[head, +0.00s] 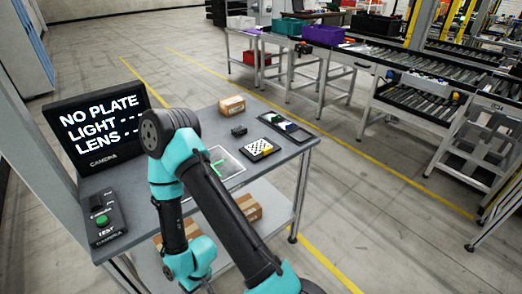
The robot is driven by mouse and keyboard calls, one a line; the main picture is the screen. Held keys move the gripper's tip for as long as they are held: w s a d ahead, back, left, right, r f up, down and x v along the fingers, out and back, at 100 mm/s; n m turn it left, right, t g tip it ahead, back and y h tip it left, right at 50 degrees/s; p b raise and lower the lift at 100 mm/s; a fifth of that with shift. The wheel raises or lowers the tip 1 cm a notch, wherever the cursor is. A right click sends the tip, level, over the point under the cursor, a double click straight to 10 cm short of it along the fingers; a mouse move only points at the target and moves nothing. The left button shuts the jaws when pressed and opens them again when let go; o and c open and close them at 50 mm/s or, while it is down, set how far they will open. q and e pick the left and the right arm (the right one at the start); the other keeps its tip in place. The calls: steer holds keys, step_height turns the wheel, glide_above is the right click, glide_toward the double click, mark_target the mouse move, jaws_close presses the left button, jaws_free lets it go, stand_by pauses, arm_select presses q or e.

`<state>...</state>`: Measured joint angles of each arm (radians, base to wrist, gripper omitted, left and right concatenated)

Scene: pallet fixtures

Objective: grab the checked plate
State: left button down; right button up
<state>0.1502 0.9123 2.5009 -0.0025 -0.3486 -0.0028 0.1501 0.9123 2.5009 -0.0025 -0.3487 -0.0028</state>
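The checked plate (257,148) is a small flat piece with a black-and-white checker pattern and some yellow at its edge. It lies on the right half of the grey table (221,118), just right of a flat light panel (228,166) with green marks. One of my teal and black arms rises from the bottom of the head view and folds back down left of the plate. It covers part of the panel. The arm is clear of the plate. Neither gripper shows.
A dark tray (298,138) with small pieces sits right of the plate. A black block (239,131) and a cardboard box (232,105) stand behind. A screen (97,127) reads NO PLATE, LIGHT ---, LENS ---. A button box (102,219) lies at front left.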

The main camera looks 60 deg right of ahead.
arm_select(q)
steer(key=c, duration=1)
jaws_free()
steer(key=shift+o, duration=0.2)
